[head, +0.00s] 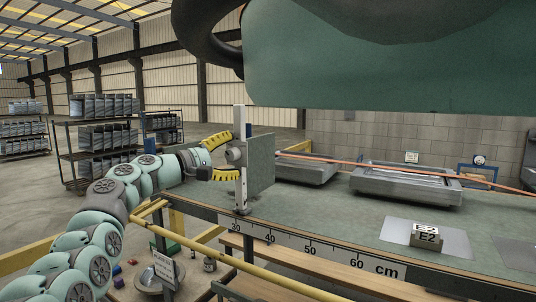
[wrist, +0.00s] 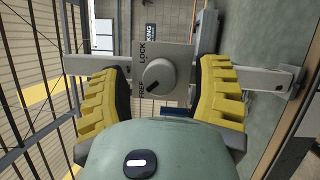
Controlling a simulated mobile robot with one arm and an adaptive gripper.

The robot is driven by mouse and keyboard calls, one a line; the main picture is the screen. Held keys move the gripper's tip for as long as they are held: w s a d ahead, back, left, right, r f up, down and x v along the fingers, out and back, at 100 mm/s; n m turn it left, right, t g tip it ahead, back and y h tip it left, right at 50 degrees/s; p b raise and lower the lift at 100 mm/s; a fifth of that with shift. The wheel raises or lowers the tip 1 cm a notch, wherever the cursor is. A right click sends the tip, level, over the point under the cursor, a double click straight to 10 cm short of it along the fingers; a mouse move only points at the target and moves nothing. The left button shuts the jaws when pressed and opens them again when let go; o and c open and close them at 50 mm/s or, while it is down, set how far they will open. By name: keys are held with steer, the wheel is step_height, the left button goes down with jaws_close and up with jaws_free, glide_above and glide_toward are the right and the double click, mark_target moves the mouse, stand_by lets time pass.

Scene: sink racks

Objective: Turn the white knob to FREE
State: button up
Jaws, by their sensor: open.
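The pale grey-white knob (wrist: 158,77) sits on a grey plate (wrist: 176,52) marked LOCK and FREE in the wrist view. Its dark pointer mark slants to the lower left, close to the FREE lettering. In the head view the knob (head: 234,155) faces left on an upright metal post (head: 241,190) at the bench edge. My gripper (wrist: 160,75) is open, with one yellow finger on each side of the knob and visible gaps to it. In the head view my gripper (head: 221,157) reaches the post from the left.
A grey-green panel (head: 262,163) stands just behind the post. The bench (head: 310,205) has a centimetre scale along its front edge, metal trays (head: 410,184) and an E2 block (head: 427,236). A yellow rail (head: 235,262) runs below. An orange line (head: 400,166) crosses above the trays.

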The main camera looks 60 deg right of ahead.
steer(key=shift+w+a, duration=0.1)
steer(key=r+v, duration=0.1)
steer(key=v, duration=1)
steer(key=shift+a+f, duration=0.45)
steer(key=shift+f, duration=0.05)
steer(key=shift+w, duration=0.1)
